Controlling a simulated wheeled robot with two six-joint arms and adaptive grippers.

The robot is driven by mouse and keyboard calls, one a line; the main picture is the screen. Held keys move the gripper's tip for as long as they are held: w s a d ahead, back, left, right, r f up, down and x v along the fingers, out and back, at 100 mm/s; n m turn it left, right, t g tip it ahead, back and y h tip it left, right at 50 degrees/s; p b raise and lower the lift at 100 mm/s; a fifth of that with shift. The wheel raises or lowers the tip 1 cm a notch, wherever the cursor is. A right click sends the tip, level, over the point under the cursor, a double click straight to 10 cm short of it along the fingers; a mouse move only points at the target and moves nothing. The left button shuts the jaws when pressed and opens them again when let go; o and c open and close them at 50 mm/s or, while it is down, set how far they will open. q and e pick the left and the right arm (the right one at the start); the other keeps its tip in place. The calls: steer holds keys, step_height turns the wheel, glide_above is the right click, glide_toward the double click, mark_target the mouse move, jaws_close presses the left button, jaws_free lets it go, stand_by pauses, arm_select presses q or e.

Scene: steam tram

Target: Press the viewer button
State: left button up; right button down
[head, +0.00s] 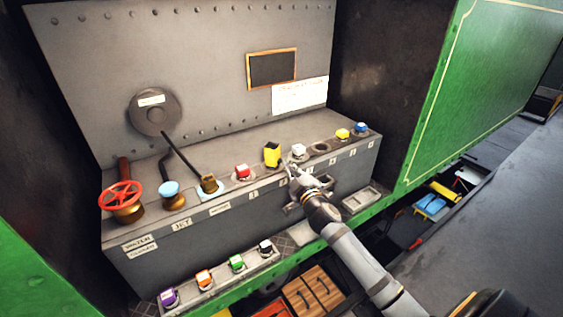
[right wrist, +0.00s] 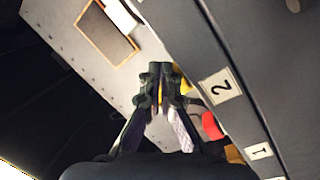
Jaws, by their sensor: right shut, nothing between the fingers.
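A row of coloured push blocks runs along the grey console (head: 240,203): a red one (head: 243,171), a tall yellow one (head: 272,154), a white one (head: 298,151), a smaller yellow one (head: 343,134) and a blue one (head: 361,128). I cannot read which is the viewer button. My right gripper (head: 293,168) is shut and empty at the console's front edge, just in front of the white block. In the right wrist view its closed fingertips (right wrist: 160,69) partly hide something yellow behind them; contact cannot be told. My left gripper is out of view.
A lower shelf holds several coloured blocks, including a green one (head: 237,263). A green wall (head: 485,90) bounds the right.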

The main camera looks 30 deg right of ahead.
steer(key=shift+w+a, duration=0.15)
steer(key=shift+w, duration=0.05)
stand_by(0.3)
steer(key=shift+s+d+f+b, duration=0.2)
steer(key=shift+s+d+b, duration=0.25)
steer(key=shift+b, duration=0.1)
steer(key=shift+s+d+r, duration=0.15)
steer(key=shift+s+r, duration=0.05)
steer(key=shift+s, duration=0.05)
